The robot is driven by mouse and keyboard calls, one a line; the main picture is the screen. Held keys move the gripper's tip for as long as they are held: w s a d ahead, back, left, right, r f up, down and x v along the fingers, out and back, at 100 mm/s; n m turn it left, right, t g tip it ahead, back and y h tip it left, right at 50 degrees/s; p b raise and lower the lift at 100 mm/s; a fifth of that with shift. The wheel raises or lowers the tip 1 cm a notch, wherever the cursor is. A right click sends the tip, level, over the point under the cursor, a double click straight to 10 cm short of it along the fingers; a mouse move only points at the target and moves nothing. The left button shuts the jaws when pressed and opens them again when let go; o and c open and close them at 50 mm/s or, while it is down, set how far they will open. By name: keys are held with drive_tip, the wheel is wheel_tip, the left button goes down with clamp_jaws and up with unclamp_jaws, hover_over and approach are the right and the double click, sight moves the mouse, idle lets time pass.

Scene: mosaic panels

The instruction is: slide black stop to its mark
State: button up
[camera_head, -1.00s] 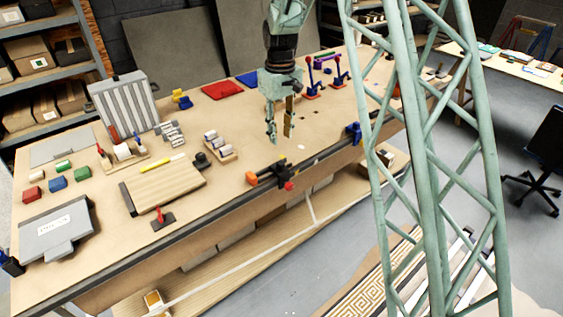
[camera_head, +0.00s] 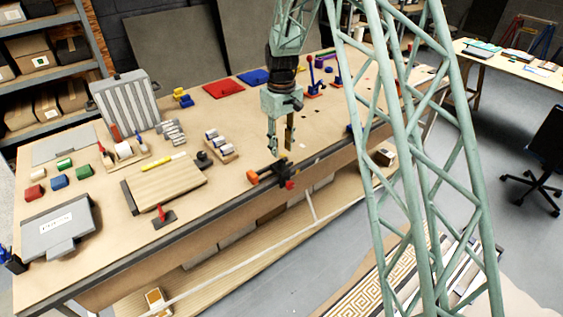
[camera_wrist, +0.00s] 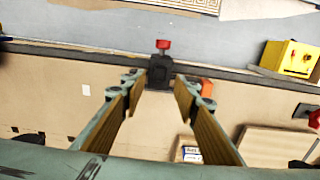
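A black block with a red knob (camera_head: 289,185), which looks like the stop, sits at the bench's front edge beside an orange piece (camera_head: 253,178). In the wrist view the black block (camera_wrist: 160,72) lies just beyond and between my fingertips, with its red knob (camera_wrist: 163,44) toward the bench edge. My gripper (camera_head: 281,152) points down, close above the block. Its two fingers are apart, and nothing is clearly clamped between them; contact cannot be told. A small white patch (camera_head: 303,146) lies on the bench to the right; whether it is the mark cannot be told.
A wooden board (camera_head: 168,186), a red-handled clamp (camera_head: 163,214) and a tray of rollers (camera_head: 221,147) stand to the left. Red-topped posts (camera_head: 312,80) stand farther back right. The bench top (camera_head: 235,170) around my gripper is mostly bare.

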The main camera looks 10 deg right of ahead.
sight(281, 161)
drive_tip(key=shift+f, duration=3.65)
drive_tip(key=shift+c, duration=0.7)
clamp_jaws()
